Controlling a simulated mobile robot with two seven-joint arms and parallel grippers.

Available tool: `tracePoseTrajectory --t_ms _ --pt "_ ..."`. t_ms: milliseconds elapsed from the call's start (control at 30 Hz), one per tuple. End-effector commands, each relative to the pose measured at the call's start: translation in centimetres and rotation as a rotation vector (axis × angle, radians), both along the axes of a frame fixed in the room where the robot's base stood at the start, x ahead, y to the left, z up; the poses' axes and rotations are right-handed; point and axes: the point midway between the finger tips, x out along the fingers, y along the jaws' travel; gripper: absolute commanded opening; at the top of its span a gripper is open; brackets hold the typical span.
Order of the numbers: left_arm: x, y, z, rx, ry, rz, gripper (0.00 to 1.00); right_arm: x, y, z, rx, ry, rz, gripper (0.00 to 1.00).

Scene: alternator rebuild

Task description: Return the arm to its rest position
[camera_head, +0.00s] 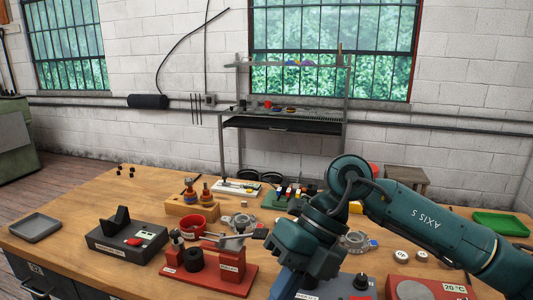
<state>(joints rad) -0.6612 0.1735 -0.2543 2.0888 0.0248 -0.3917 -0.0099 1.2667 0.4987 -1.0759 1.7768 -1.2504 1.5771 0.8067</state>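My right arm (420,218) is dark teal, comes in from the right and bends down over the right-middle of the workbench. Its wrist and gripper (300,262) hang low at the front of the bench, in front of a grey box with a black knob. The fingertips are not clear, so I cannot tell whether the gripper is open or shut or holds anything. My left arm and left gripper are out of view.
The wooden bench holds a red puller fixture (208,272), a black cradle device (127,236), a red bowl (193,226), a grey tray (35,228), a green tray (500,223) and a red 20 °C unit (430,288). Bare wood lies at the left-middle.

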Motion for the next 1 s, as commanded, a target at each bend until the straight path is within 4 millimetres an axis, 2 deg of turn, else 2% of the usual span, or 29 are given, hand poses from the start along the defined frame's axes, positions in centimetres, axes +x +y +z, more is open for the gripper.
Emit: tracePoseTrajectory --t_ms 33,133,267,367,433,567,667,767,800,867,900,1000 --pt "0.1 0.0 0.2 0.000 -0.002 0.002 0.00 -1.3 1.6 -0.3 0.104 0.067 0.016 0.00" --pt "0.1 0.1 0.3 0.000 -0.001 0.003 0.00 -3.6 4.7 0.4 0.355 0.209 0.014 0.00" --pt "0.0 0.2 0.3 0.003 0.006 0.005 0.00 -5.0 7.6 2.7 0.715 0.413 -0.079 0.00" --pt "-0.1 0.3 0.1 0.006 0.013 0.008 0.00 -4.2 8.1 4.4 0.968 0.559 -0.226 0.00" --pt "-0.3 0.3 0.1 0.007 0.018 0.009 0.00 -2.8 7.8 5.0 1.123 0.658 -0.364 0.00" --pt "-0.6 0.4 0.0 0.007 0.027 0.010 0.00 0.7 5.5 3.9 1.349 0.823 -0.694 0.00" --pt "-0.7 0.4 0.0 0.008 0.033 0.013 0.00 3.4 2.7 0.7 1.452 0.933 -1.005 0.00" --pt "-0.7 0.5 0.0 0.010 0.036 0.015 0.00 5.0 -0.6 -4.5 1.481 1.029 -1.348 0.00" --pt "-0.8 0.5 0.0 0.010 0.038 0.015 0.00 5.1 -2.0 -7.0 1.470 1.064 -1.491 0.00" --pt "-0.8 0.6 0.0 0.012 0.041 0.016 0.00 4.7 -4.1 -11.1 1.427 1.110 -1.709 0.00" --pt "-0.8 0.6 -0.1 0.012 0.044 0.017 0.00 4.1 -5.4 -13.8 1.384 1.137 -1.841 0.00" --pt "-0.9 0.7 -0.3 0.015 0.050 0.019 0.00 1.6 -8.0 -19.5 1.255 1.187 -2.117 0.00"
